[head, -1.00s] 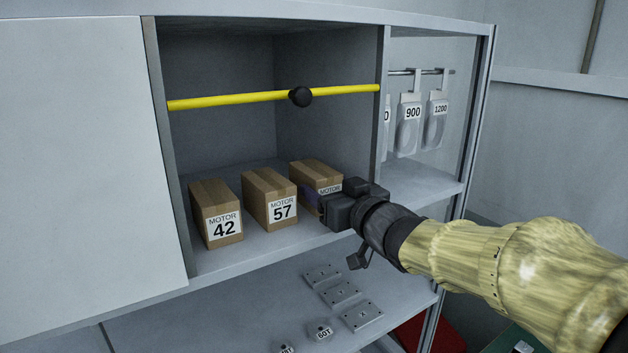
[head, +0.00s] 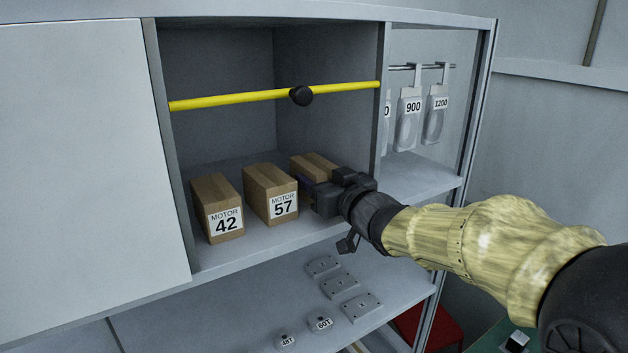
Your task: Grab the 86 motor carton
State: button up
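Three brown cartons stand in a row on the cabinet shelf. The left one is labelled MOTOR 42 (head: 216,208) and the middle one MOTOR 57 (head: 270,195). The third carton (head: 313,164), at the right, shows only its top and part of its left side. Its label is hidden behind my gripper, so I cannot read its number. My gripper (head: 310,190) is at the front of this third carton, with a finger visible by its left front edge. The far finger and the contact with the carton are hidden, so I cannot tell whether it is open or closed.
A yellow bar (head: 230,99) with a black knob (head: 301,96) crosses the opening above the cartons. A divider (head: 381,130) stands to the right. Tagged pouches (head: 408,125) hang beyond it. Flat plates (head: 341,285) lie on the lower shelf.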

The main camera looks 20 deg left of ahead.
aim_at(321, 167)
jog(key=shift+r, duration=0.15)
grip_shut()
jog(key=shift+r+b, duration=0.4)
jog(key=shift+r, duration=1.5)
jog(key=b+v, duration=0.4)
jog(key=v, duration=1.4)
jog(key=shift+f, duration=0.15)
